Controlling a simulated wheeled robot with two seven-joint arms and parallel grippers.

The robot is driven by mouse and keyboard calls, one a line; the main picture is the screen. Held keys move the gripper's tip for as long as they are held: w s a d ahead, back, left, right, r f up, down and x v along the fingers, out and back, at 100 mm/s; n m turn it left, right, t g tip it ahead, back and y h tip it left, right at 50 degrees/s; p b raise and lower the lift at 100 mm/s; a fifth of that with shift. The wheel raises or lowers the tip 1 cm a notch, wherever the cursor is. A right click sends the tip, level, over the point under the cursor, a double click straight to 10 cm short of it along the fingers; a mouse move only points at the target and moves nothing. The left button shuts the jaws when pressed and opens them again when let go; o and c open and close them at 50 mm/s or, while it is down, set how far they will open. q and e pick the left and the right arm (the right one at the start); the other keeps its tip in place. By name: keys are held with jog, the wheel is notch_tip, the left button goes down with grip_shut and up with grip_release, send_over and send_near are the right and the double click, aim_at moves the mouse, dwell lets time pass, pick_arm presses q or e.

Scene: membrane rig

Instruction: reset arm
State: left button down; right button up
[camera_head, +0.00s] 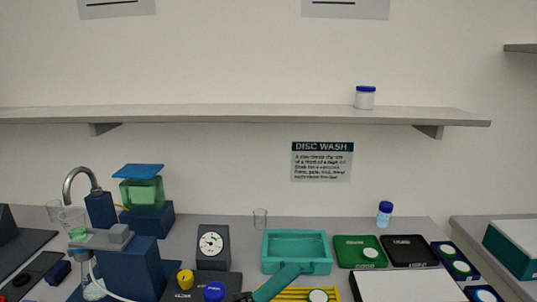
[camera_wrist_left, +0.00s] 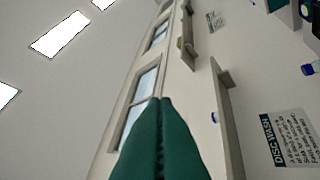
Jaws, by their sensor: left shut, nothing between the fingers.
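My left gripper (camera_head: 290,271) comes in at the bottom middle of the head view, its teal fingers slanting up to the right. It is shut and empty. In the head view its fingers overlap the front of the teal tray (camera_head: 295,238); I cannot tell whether they touch it. In the left wrist view the closed fingers (camera_wrist_left: 165,102) lie side by side, pointing up toward the wall and shelf, with nothing between them. My right gripper is not in view.
A yellow rack (camera_head: 290,295) lies below the tray. Green (camera_head: 350,256) and black (camera_head: 408,256) trays are right. A shelf (camera_head: 240,114) spans the wall above.

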pick_arm(q)
jog(key=w+a+f+n+t+y, duration=0.35)
jog(key=a+n+t+y, duration=0.2)
jog(key=n+y, duration=0.4)
jog(key=w+a+f+n+t+y, duration=0.3)
jog(key=a+f+n+t+y, duration=0.25)
jog(key=n, duration=0.65)
jog(key=s+a+f+n+g+y, duration=0.3)
jog(key=a+f+n+g+y, duration=0.35)
jog(key=f, duration=0.25)
jog(key=s+a+f+n+g, duration=0.35)
jog(key=s+f+g, duration=0.25)
jog(key=s+f, duration=0.35)
jog(key=s+a+f+n+g, duration=0.2)
jog(key=s+f+n+g, duration=0.3)
jog(key=s+f, duration=0.4)
notch_tip(320, 180, down, 24)
jog(key=s+m+g, duration=0.1)
jog(key=s+g, duration=0.1)
jog(key=s+a+f+g, duration=0.1)
jog(key=s+a+f, duration=0.1)
jog(key=s+f, duration=1.4)
jog(key=shift+s+a+f, duration=0.15)
jog(key=shift+s+a, duration=0.05)
jog(key=shift+s, duration=0.15)
jog(key=shift+m+y, duration=0.25)
